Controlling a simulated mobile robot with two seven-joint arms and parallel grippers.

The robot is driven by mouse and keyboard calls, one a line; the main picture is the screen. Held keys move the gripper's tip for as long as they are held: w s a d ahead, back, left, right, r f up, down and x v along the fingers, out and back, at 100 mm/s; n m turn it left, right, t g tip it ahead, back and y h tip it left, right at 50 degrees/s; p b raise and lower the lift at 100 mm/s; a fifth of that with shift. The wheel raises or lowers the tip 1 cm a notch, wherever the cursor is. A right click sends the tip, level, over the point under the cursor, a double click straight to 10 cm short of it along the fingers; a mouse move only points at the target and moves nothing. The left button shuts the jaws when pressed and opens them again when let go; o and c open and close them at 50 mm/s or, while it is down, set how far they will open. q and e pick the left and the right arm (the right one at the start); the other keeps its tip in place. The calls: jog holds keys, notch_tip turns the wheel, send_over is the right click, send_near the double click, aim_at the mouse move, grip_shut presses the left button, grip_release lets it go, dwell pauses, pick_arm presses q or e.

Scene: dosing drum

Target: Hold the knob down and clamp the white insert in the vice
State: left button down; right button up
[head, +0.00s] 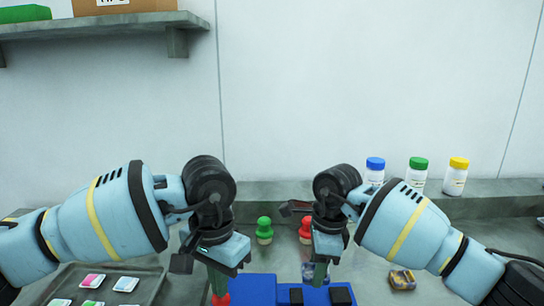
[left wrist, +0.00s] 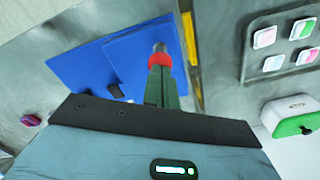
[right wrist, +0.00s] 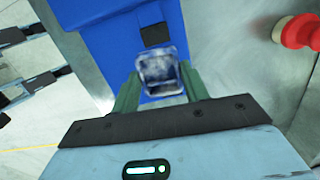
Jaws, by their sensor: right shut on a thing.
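The blue vice (head: 252,290) with black jaw pads (head: 342,296) stands at the bottom middle of the head view. It also shows in the left wrist view (left wrist: 85,65) and the right wrist view (right wrist: 100,45). The red knob (head: 221,299) is beside the vice's left end. My left gripper (left wrist: 160,75) has its fingers together, pointing down, with the tips at the red knob (left wrist: 160,60); contact is hard to judge. My right gripper (right wrist: 160,85) is shut on the whitish, dark-smudged insert (right wrist: 160,70), which is over the vice near a black pad.
A green knob-shaped piece (head: 264,230) and a red one (head: 305,230) stand behind. Three capped bottles (head: 417,175) are at the back right. A patterned block (head: 402,279) lies right of the vice. A grey tray (head: 150,273) with several small packs is at left.

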pick_arm(q)
jog(key=shift+f, duration=1.85)
pick_arm(e)
jog(key=shift+f, duration=0.2)
send_over(312, 299)
jog(key=shift+d+f, duration=0.2)
jog(key=shift+f, duration=2.05)
jog(key=shift+f, duration=0.2)
jog(key=shift+f, duration=0.7)
jog(key=o, duration=1.5)
